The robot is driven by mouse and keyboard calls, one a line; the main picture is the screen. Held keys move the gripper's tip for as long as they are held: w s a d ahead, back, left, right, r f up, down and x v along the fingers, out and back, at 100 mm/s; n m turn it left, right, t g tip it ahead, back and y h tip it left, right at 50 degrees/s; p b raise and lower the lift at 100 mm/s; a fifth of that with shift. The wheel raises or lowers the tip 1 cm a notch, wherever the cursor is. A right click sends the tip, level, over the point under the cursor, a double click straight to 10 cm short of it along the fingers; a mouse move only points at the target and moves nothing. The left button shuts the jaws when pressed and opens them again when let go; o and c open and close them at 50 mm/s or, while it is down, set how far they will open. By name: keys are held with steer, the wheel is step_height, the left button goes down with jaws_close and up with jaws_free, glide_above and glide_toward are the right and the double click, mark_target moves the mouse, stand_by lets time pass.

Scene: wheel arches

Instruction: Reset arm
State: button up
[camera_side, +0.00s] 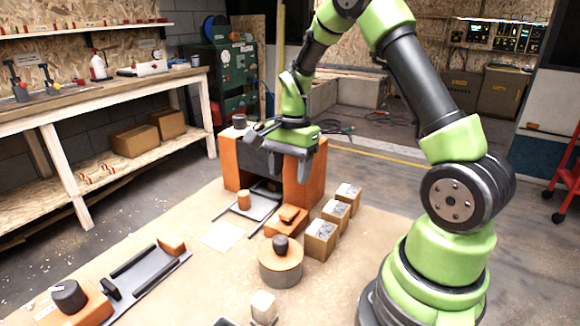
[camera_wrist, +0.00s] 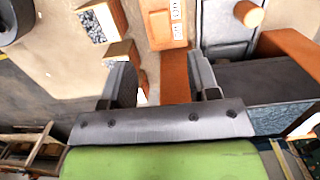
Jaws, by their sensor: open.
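My gripper (camera_side: 289,168) is held above the table, over the orange and black arch block (camera_side: 312,188). It is green, with two dark fingers pointing down. In the wrist view my gripper (camera_wrist: 160,72) has its fingers apart with nothing between them that I can see held. An orange surface lies below and beyond the gap. Part of the arch block is hidden behind the gripper in the side view.
In front of the arch stand an orange block (camera_side: 286,226), a round orange piece with a black knob (camera_side: 281,268) and several small boxes (camera_side: 319,242). A grey rail fixture (camera_side: 148,272) lies front left. A wooden bench (camera_side: 110,100) stands behind left.

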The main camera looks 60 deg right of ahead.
steer(key=shift+r, duration=0.35)
steer(key=s+a+r+n+t, duration=0.6)
steer(key=a+r+n, duration=0.4)
steer(key=r, duration=0.5)
steer(key=s+a+r+n+t, duration=0.1)
steer(key=s+a+n, duration=0.3)
steer(key=s, duration=0.5)
steer(key=shift+a+r+y, duration=0.35)
steer(key=shift+a+y, duration=0.05)
